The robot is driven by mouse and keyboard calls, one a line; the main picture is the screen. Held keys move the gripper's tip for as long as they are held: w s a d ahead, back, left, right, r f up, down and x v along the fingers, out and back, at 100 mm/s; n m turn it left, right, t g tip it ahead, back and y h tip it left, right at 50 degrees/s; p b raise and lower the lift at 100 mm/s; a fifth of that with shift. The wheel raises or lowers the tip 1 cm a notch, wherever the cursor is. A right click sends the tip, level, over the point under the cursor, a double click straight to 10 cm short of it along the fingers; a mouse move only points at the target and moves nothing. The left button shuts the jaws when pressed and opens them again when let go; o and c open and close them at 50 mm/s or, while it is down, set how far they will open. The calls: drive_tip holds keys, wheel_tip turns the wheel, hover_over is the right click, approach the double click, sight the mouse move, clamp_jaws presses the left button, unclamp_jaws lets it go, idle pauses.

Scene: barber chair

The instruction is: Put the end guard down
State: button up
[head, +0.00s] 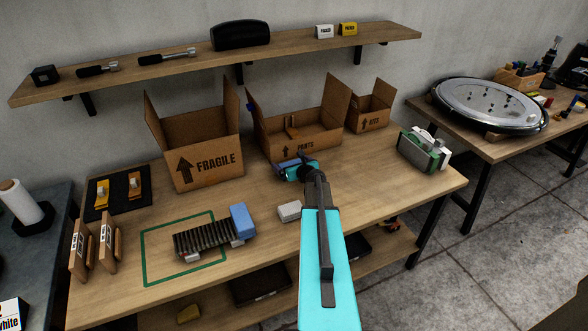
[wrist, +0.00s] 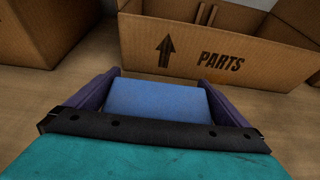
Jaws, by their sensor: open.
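A blue block, the end guard (wrist: 158,100), lies in front of the PARTS box between the two fingers of my gripper (wrist: 160,82). The fingers are open, one on each side of it. It seems to rest on the table, but its underside is hidden. In the head view my gripper (head: 298,170) is low over the table before the PARTS box, and my arm hides part of that spot.
The PARTS box (head: 318,139) stands just beyond my gripper, with the FRAGILE box (head: 207,150) to its left and the KITS box (head: 371,115) to its right. A small white block (head: 289,211) lies nearby. Table space right of my arm is clear up to a green-and-white item (head: 421,152).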

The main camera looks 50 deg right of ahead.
drive_tip(key=shift+c, duration=0.4)
drive_tip(key=c, duration=0.7)
drive_tip(key=shift+r, duration=0.15)
drive_tip(key=shift+r, duration=4.9)
